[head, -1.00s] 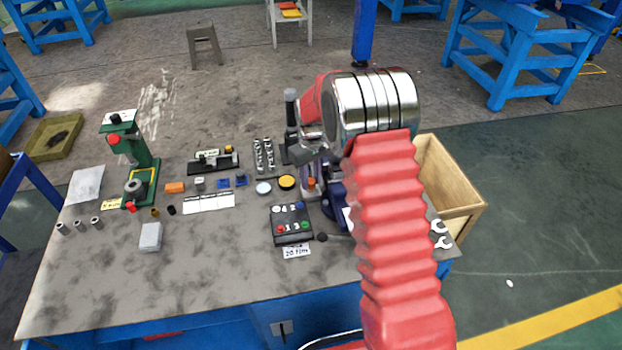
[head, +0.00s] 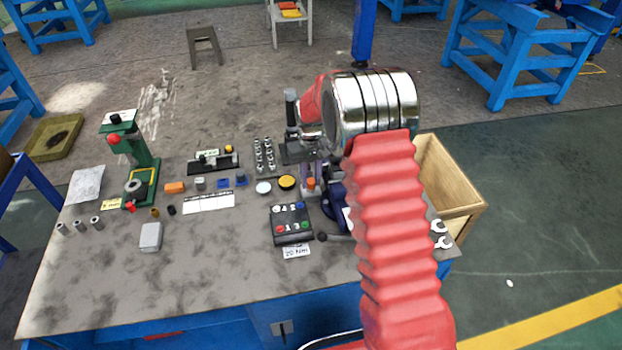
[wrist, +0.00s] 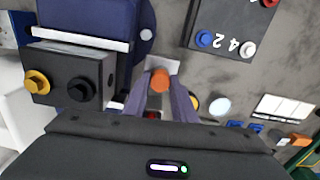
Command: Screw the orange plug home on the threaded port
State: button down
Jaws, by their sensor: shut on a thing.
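The orange plug (wrist: 160,80) sits between the two purple fingertips of my gripper (wrist: 163,88) in the wrist view. My gripper is shut on it. In the head view the plug (head: 311,184) shows as a small orange spot below my gripper (head: 311,178). A dark block (wrist: 62,72) held at the blue vise (wrist: 100,38) carries a yellow-orange round fitting (wrist: 37,83) and a black round fitting (wrist: 79,89). I cannot tell for sure which is the threaded port. The plug is apart from both fittings in the picture.
A black panel with coloured buttons (head: 291,224) lies left of the vise, with a 20 Nm card (head: 296,252) in front. A green press (head: 130,165) stands at the left. A wooden crate (head: 452,178) is at the right. The bench's front left is mostly clear.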

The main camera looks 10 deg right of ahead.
jog(key=shift+m, duration=0.7)
jog(key=shift+m, duration=2.6)
jog(key=shift+m, duration=2.5)
jog(key=shift+m, duration=1.1)
jog(key=shift+f+m, duration=0.1)
jog(key=shift+m, duration=1.4)
